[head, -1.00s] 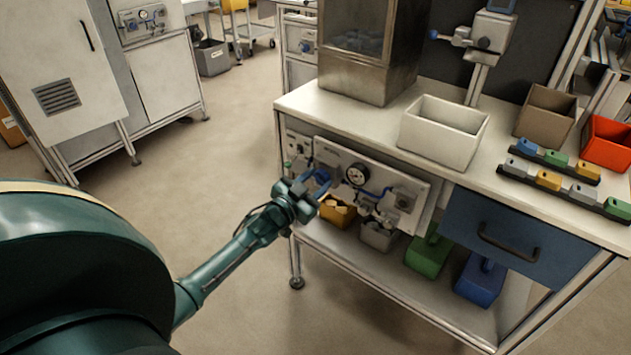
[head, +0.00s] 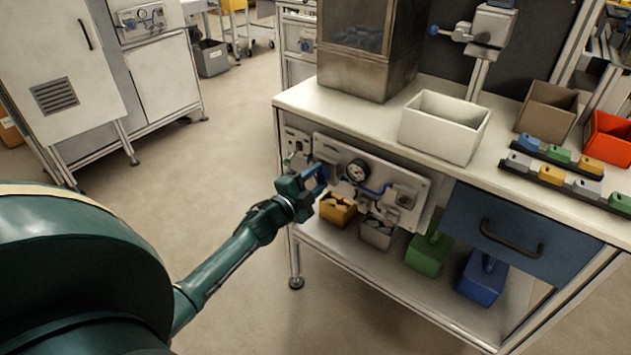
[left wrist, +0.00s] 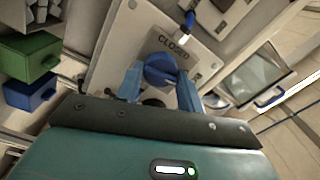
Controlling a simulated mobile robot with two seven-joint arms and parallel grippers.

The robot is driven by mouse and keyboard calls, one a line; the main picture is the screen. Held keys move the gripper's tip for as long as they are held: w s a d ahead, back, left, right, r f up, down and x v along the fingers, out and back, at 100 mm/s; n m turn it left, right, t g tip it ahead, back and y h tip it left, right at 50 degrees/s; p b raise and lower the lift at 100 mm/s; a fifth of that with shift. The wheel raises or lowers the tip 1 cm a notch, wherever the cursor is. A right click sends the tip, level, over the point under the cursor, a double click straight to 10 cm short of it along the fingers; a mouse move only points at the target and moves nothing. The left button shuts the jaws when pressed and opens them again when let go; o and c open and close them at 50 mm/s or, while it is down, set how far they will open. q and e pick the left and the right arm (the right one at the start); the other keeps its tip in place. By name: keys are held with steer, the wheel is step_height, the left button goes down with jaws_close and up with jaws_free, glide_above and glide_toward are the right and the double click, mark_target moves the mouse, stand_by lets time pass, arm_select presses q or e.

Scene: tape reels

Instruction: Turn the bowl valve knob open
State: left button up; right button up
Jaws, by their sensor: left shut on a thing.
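The blue valve knob (left wrist: 160,70) sits on a pale panel under a plate marked CLOSED (left wrist: 174,45) in the left wrist view. My left gripper (left wrist: 160,84) is shut on the knob, with one blue finger on each side of it. In the head view my left gripper (head: 318,180) is at the left part of the panel (head: 415,190), left of the round gauge (head: 358,171), and it hides most of the knob. My right gripper is not in view.
The panel hangs under a workbench (head: 300,98). Below it are a yellow bin (head: 338,211), a grey bin (head: 377,235), a green bin (head: 428,256) and a blue bin (head: 482,279). A blue drawer (head: 500,235) is to the right. Open floor lies left of the bench.

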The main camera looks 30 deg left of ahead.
arm_select(q)
steer(key=shift+m, duration=1)
steer(key=o, duration=1)
steer(key=s, duration=0.8)
steer(key=s+a, duration=0.1)
steer(key=s, duration=0.4)
steer(key=shift+s, duration=0.1)
